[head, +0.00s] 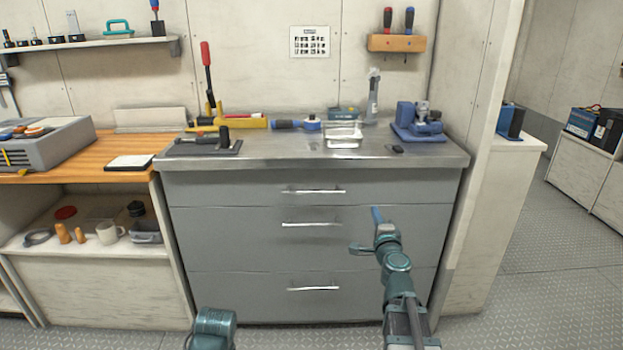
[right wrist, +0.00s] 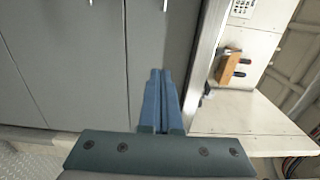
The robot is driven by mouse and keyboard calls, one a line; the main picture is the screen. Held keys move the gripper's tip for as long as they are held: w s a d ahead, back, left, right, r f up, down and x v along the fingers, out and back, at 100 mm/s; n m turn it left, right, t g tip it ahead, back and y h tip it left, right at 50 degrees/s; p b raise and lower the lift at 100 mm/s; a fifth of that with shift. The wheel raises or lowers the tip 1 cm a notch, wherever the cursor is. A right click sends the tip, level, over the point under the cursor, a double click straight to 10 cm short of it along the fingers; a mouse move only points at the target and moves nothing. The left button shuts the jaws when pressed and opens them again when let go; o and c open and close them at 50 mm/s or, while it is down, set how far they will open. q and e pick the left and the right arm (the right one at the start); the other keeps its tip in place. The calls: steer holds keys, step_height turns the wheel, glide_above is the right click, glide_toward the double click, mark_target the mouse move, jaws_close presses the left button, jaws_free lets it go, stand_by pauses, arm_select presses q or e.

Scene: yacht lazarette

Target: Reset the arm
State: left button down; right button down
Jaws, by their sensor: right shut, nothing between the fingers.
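My right arm reaches up from the lower right of the head view, in front of the grey drawer cabinet (head: 230,253). The blue fingers of my right gripper (head: 377,215) point toward the drawer fronts. In the right wrist view the right gripper (right wrist: 159,88) has its two blue fingers together with nothing between them. A teal part of my left arm shows at the bottom of the head view. The left gripper itself does not show.
The steel worktop (head: 270,155) bears a red-handled yellow tool (head: 208,85), a clear container (head: 343,135) and a blue vise (head: 418,120). A wooden bench (head: 110,150) stands left. Drawers are closed. Floor (head: 540,240) at right is clear.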

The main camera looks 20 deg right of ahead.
steer(key=w+a+f+n+g+y, duration=0.15)
steer(key=a+n+y, duration=0.3)
steer(key=a, duration=0.45)
steer(key=a+f+n+y, duration=0.2)
steer(key=a+n+y, duration=0.25)
steer(key=a, duration=0.45)
steer(key=s+a+f+n+g+y, duration=0.1)
steer(key=s+a+f+n+g, duration=0.25)
steer(key=a, duration=0.45)
steer(key=s+a+f+n+g+y, duration=0.2)
steer(key=s+a+f+n+g, duration=0.1)
steer(key=a+f+n, duration=0.3)
steer(key=s+a+f+n+g+h, duration=0.25)
steer(key=s+f+g+h, duration=0.2)
steer(key=s, duration=0.45)
steer(key=s+a+f+n+g+h, duration=0.1)
steer(key=s+f+n+g+h, duration=0.3)
steer(key=s, duration=0.5)
step_height(320, 180, up, 31)
steer(key=s+g+p, duration=0.1)
steer(key=p, duration=3)
steer(key=shift+s+d+r+p, duration=0.15)
steer(key=shift+s+d+p, duration=0.1)
steer(key=shift+s+p, duration=0.1)
